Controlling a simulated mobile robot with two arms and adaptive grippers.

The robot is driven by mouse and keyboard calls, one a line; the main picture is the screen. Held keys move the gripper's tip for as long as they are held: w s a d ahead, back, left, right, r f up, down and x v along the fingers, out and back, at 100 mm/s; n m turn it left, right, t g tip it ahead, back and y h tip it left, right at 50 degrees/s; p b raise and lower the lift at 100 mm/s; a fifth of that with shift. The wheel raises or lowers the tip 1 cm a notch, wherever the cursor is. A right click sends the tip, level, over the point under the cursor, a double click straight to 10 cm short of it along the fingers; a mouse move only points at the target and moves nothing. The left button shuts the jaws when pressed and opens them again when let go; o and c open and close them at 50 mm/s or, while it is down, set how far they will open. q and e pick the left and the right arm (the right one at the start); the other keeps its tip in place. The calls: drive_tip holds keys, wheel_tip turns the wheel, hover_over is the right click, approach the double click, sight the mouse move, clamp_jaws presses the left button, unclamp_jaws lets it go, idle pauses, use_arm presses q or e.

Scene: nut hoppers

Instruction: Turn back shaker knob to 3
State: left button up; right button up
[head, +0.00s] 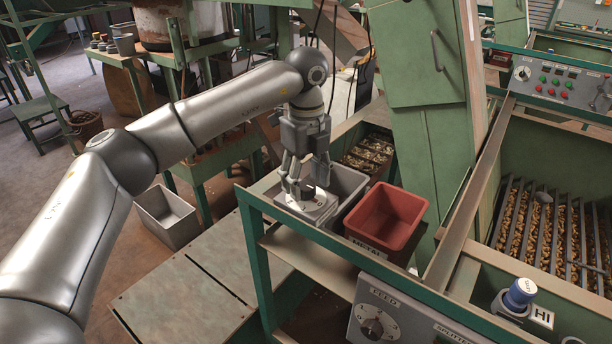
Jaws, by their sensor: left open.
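My left gripper (306,188) points down at a small pale box (318,214) on the rack's edge, its fingers open. The fingers cover much of the box top, where a small dial marking shows; I cannot tell whether they touch it. I cannot tell for sure which knob is the back shaker knob. A dark knob (373,328) sits on the front panel marked FEED. Another round knob (522,73) is on the back right panel with green and red buttons. Their exact settings are too small to read. My right gripper is not in view.
A red bin (388,216) marked METAL stands right of the pale box, with a grey bin (347,187) behind. A tall green chute (424,120) rises behind. A grey bin (166,215) sits on the floor.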

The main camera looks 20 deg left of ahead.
use_arm(q)
drive_tip(key=shift+f, duration=0.55)
drive_tip(key=c, duration=1)
drive_tip(key=shift+c, duration=0.2)
